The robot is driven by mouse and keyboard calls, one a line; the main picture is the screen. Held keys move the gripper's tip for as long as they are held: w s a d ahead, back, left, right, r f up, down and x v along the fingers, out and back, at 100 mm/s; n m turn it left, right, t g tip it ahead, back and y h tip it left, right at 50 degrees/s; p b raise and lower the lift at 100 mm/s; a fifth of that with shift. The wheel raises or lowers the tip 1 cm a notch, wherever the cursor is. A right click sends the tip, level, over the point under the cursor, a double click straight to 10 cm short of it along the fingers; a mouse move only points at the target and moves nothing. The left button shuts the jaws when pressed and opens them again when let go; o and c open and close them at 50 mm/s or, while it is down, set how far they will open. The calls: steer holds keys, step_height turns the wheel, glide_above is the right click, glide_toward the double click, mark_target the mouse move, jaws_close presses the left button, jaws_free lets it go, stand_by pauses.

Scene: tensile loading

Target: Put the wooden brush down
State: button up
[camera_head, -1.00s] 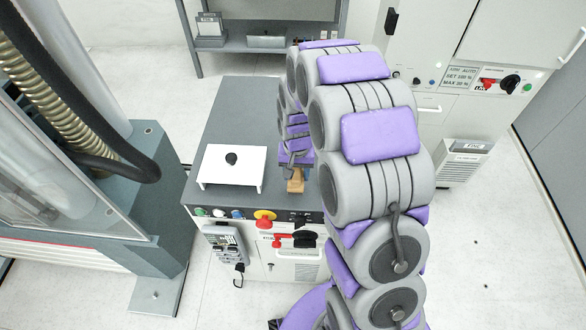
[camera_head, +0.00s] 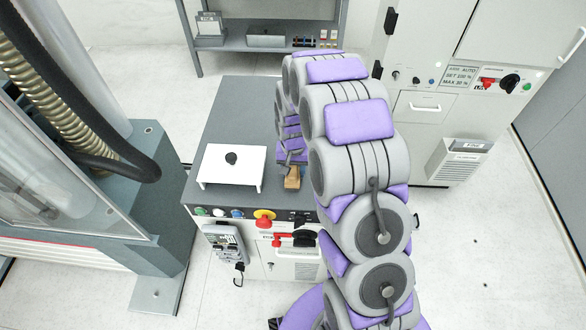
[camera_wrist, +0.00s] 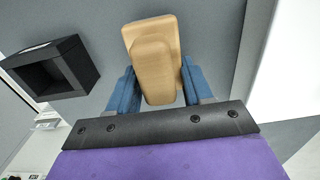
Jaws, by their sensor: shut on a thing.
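The wooden brush (camera_wrist: 152,60) is a light tan block with rounded edges, in the middle of the wrist view. My gripper (camera_wrist: 157,72) has its two blue fingers on either side of it, shut on it. In the head view the brush (camera_head: 292,182) shows below my gripper (camera_head: 291,160), over the right front part of the grey cabinet top (camera_head: 240,115). It is close to the top, but I cannot tell whether it touches. My arm hides part of the cabinet top to the right.
A low white stand (camera_head: 214,179) with a small dark object (camera_head: 231,158) is left of the brush. A black open box (camera_wrist: 50,68) shows left in the wrist view. Switches and a red knob (camera_head: 264,221) line the cabinet front. The cabinet top behind the stand is clear.

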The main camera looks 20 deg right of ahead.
steer(key=o, duration=1.2)
steer(key=shift+f, duration=0.1)
step_height(320, 180, up, 12)
steer(key=shift+r, duration=0.15)
steer(key=s+r+n, duration=0.1)
steer(key=s+r, duration=0.2)
steer(key=s, duration=0.9)
steer(key=s+r+n+g, duration=0.1)
steer(key=s+r, duration=0.3)
steer(key=s, duration=0.8)
steer(key=s+r+n, duration=0.1)
steer(key=s+r, duration=0.3)
steer(key=s, duration=0.8)
steer(key=shift+a+n+g, duration=0.3)
